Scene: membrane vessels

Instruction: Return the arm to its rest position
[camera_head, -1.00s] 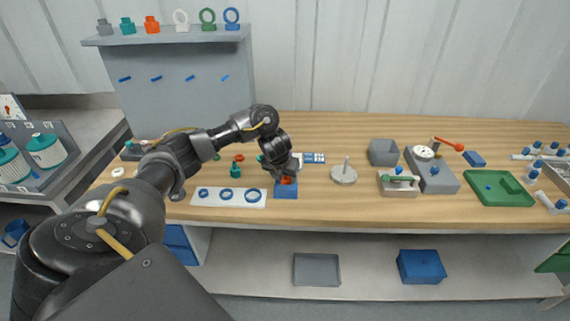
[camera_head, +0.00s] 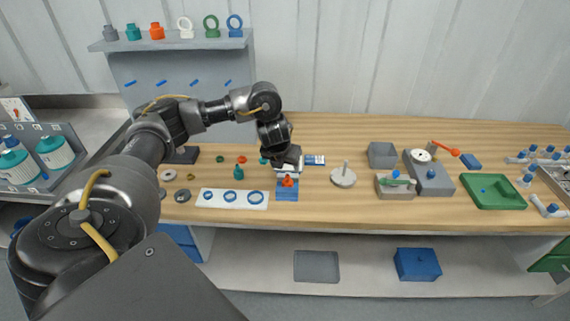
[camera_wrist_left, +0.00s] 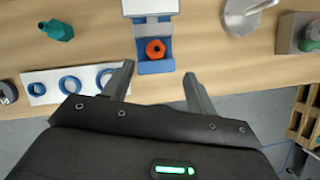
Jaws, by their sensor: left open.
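My left arm reaches in from the left over the workbench. My left gripper (camera_head: 287,165) is open and empty, above and just behind the blue block holder. In the left wrist view its two fingers (camera_wrist_left: 158,88) are spread apart with nothing between them. An orange fitting (camera_head: 289,181) sits in the blue holder (camera_head: 288,195); both also show in the left wrist view, the fitting (camera_wrist_left: 155,49) and the holder (camera_wrist_left: 156,67), beyond the fingertips. My right gripper is not in view.
A white board with blue rings (camera_head: 254,199) lies left of the holder. A grey disc with a post (camera_head: 343,177) stands to the right, then a grey bin (camera_head: 382,154) and a green tray (camera_head: 493,192). A shelf (camera_head: 172,43) with several fittings and rings stands at the back left.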

